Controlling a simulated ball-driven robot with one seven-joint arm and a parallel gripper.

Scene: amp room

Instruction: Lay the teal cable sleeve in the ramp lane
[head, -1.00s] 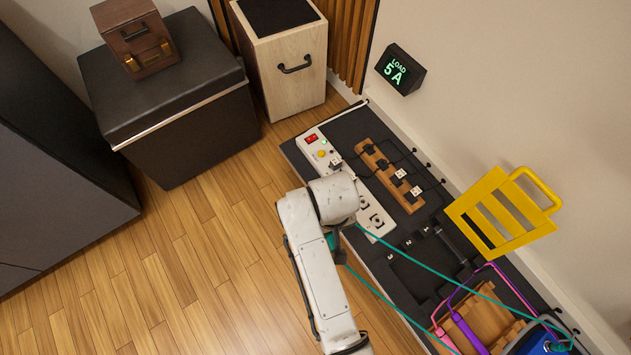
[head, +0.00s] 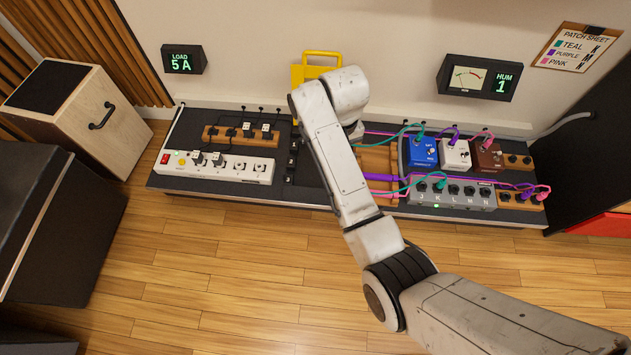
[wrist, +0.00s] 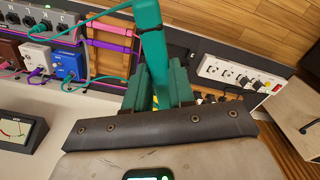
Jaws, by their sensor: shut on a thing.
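In the wrist view the teal cable sleeve (wrist: 152,42) is a thick teal bar with a black band. My gripper (wrist: 157,88) is shut on it, with a dark green finger on either side. Thin teal cable runs from the sleeve to the grey box and to the blue pedal. The wooden ramp (wrist: 108,48) is left of the sleeve, apart from it in the picture, crossed by a pink and a purple line. In the head view the ramp (head: 376,160) is partly behind my arm. My gripper and the sleeve are hidden there.
A white power strip (head: 214,168) and a wooden plug holder (head: 240,134) lie left. Pedals, including a blue one (head: 423,152), and a grey lettered box (head: 450,192) stand right. A meter (head: 478,79) hangs above.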

